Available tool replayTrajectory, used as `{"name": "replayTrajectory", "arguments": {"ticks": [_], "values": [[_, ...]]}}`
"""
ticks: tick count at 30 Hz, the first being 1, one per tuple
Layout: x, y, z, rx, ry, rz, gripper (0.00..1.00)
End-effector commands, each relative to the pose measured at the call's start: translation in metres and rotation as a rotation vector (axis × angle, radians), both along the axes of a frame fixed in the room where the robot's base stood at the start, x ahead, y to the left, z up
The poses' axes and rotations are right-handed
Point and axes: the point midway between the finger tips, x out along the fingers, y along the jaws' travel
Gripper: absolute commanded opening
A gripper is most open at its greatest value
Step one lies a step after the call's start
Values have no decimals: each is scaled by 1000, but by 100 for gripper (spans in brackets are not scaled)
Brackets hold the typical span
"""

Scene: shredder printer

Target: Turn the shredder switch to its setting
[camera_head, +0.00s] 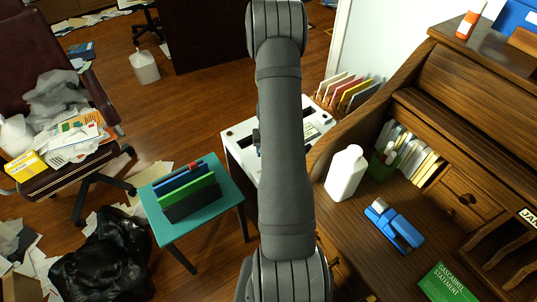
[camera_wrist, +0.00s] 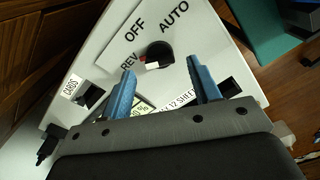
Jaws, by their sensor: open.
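The shredder (camera_head: 237,145) is a white box left of the desk in the head view, mostly hidden behind my arm. In the wrist view its pale top panel (camera_wrist: 205,40) carries the labels REV, OFF and AUTO around a round black switch knob (camera_wrist: 160,50). A white mark and a red patch show on the knob's lower-left side, nearest REV; the exact setting is hard to tell. My gripper (camera_wrist: 160,67) is open, its two blue fingers apart and pointing at the knob. The knob appears between and just beyond the fingertips; no contact is visible.
The panel also has a square opening (camera_wrist: 88,96) beside a CARDS label. A teal stool (camera_head: 229,191) with folders stands left of the shredder. The wooden desk (camera_head: 340,222) on the right holds a white bottle (camera_head: 345,175) and a blue stapler (camera_head: 397,228).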

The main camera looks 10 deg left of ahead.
Motion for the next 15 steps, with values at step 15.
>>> {"name": "replayTrajectory", "arguments": {"ticks": [15], "values": [[0,0,-23,0,-1,0,56]]}}
